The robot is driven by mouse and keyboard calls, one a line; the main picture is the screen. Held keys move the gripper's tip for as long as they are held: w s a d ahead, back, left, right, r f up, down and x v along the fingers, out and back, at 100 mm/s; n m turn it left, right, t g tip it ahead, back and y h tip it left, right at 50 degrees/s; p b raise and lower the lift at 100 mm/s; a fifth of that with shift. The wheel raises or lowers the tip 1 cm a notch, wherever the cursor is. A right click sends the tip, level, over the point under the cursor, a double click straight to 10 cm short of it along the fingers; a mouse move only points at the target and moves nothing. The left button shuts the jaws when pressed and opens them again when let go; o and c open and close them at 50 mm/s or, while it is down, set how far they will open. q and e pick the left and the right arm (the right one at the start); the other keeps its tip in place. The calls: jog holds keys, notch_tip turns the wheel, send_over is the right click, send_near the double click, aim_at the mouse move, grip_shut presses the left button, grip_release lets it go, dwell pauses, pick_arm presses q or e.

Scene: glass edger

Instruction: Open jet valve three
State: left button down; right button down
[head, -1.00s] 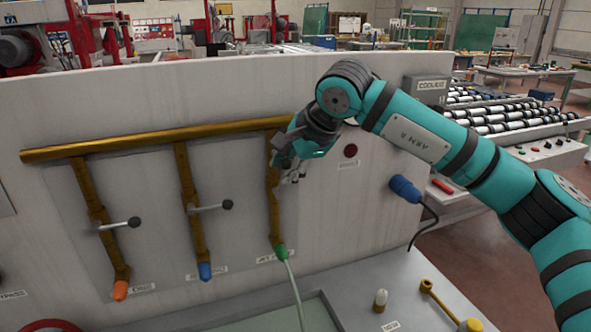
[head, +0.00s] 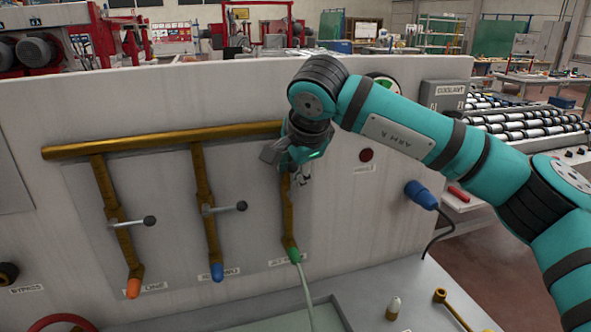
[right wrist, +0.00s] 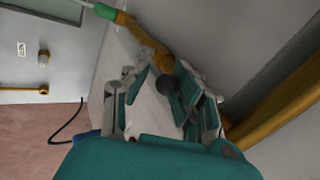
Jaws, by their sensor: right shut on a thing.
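Jet valve three is on the rightmost brass drop pipe (head: 287,222), which ends in a green nozzle (head: 294,255) with a pale hose. My right gripper (head: 303,178) is in front of its upper part and hides the valve's lever in the head view. In the right wrist view my right gripper (right wrist: 163,92) has its fingers on both sides of a dark round knob (right wrist: 168,85), shut on the lever end. The brass pipe and its green nozzle (right wrist: 105,11) show beyond it. My left gripper is in neither view.
Two other drop pipes carry levers pointing right, on the left valve (head: 130,221) and middle valve (head: 222,208), with orange and blue nozzles. A brass header pipe (head: 150,142) runs above. A blue plug (head: 421,195) with a black cable is to the right.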

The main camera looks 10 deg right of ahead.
jog(key=c, duration=1.4)
grip_release()
jog(key=shift+w+r, duration=0.15)
jog(key=shift+r, duration=0.15)
jog(key=shift+c, duration=0.2)
jog(key=o, duration=0.4)
jog(key=shift+a+f, duration=0.15)
jog(key=shift+f, duration=0.1)
jog(key=v, duration=1.2)
jog(key=shift+f, duration=0.1)
